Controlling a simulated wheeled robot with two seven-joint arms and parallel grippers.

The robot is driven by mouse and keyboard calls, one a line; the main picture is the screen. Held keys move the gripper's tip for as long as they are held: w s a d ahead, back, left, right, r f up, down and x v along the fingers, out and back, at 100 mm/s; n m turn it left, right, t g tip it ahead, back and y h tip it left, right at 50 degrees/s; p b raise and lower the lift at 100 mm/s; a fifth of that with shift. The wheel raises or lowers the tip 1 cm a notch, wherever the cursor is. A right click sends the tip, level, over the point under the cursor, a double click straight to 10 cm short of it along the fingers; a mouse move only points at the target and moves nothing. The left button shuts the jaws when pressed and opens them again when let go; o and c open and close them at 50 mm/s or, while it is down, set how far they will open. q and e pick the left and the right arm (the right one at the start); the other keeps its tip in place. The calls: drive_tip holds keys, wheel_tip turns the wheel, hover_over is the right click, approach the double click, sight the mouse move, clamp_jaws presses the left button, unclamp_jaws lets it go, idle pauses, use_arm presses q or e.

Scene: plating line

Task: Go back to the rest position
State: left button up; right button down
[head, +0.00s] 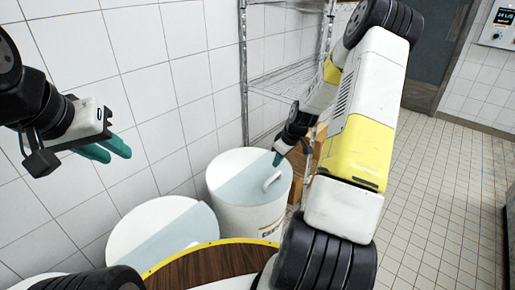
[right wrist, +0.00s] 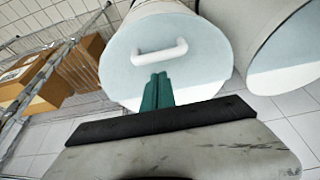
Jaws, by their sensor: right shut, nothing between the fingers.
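My left gripper (head: 108,151), with teal fingers, hangs in the air at the left before the tiled wall. Its two fingers lie close together, and I cannot tell if they are shut. My right gripper (head: 277,158) is at the end of the long arm, above the far white bin near its lid handle. In the right wrist view its teal fingers (right wrist: 158,91) are shut with nothing between them. They point towards the white handle (right wrist: 158,51) on the pale lid. I cannot tell how large the gap to the lid is.
The far white bin (head: 250,218) and a nearer white bin (head: 163,240) stand by the wall. A wire rack (head: 285,80) is behind, with cardboard boxes (right wrist: 68,60) beside the far bin. A round wooden top (head: 205,268) is at the front. Tiled floor (head: 450,190) is open on the right.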

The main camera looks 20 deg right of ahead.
drive_tip(key=s+a+r+m, duration=0.1)
drive_tip(key=s+a+r, duration=0.15)
drive_tip(key=r, duration=0.45)
drive_tip(key=s+a+r+t+h, duration=0.1)
drive_tip(key=s+a+r, duration=0.15)
drive_tip(key=r, duration=0.45)
drive_tip(key=s+a+r+m, duration=0.1)
drive_tip(key=s+a+r, duration=0.15)
drive_tip(key=r, duration=0.45)
drive_tip(key=s+a+r+m, duration=0.1)
drive_tip(key=s+a+r, duration=0.1)
drive_tip(key=s, duration=0.4)
drive_tip(key=s+a+r+m+t, duration=0.1)
drive_tip(key=s+a+r, duration=0.1)
drive_tip(key=s+r, duration=0.3)
drive_tip(key=s+a+r+m+y, duration=0.1)
drive_tip(key=s+a+r+m, duration=0.1)
drive_tip(key=s, duration=0.5)
wheel_tip(320, 180, up, 2)
drive_tip(key=shift+s+a+r+t, duration=0.1)
drive_tip(key=shift+s+a+t, duration=0.2)
drive_tip(key=shift+a+t, duration=0.15)
